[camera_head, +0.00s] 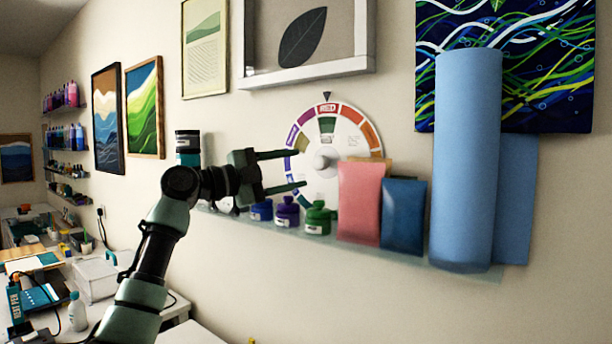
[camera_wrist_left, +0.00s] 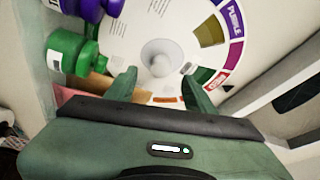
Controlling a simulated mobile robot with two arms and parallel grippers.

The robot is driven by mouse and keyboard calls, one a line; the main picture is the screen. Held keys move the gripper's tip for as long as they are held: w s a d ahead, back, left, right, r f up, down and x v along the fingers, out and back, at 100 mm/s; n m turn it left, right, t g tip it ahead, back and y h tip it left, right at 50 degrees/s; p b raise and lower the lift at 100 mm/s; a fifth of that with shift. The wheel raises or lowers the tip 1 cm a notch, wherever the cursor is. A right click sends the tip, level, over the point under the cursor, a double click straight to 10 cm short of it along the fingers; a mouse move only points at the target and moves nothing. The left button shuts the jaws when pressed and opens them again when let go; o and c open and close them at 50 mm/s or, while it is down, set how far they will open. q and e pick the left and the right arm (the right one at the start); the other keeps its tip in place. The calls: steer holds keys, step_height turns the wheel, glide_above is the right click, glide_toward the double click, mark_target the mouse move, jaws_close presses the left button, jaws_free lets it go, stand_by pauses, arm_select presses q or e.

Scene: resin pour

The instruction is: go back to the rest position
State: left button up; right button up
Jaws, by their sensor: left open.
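My left gripper (camera_head: 292,171) is raised in front of the wall shelf, its arm coming up from the lower left. Its two fingers are spread apart with nothing between them. Behind them is the round colour wheel (camera_head: 353,141) on the wall, with a pale knob at its centre. In the left wrist view the fingers (camera_wrist_left: 160,88) point towards the wheel (camera_wrist_left: 190,25) and its knob shows beyond them. Whether they touch the wheel cannot be told. My right gripper is not in view.
The shelf (camera_head: 400,261) holds a green bottle (camera_head: 318,218), a purple bottle (camera_head: 287,211), a blue bottle (camera_head: 261,210), a pink pouch (camera_head: 360,200), a blue pouch (camera_head: 403,215) and a tall blue roll (camera_head: 465,160). A cluttered white worktable (camera_head: 95,282) stands at lower left.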

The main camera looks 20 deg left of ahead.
arm_select(q)
steer(key=v, duration=0.2)
steer(key=shift+s+a, duration=0.15)
steer(key=shift+s, duration=0.1)
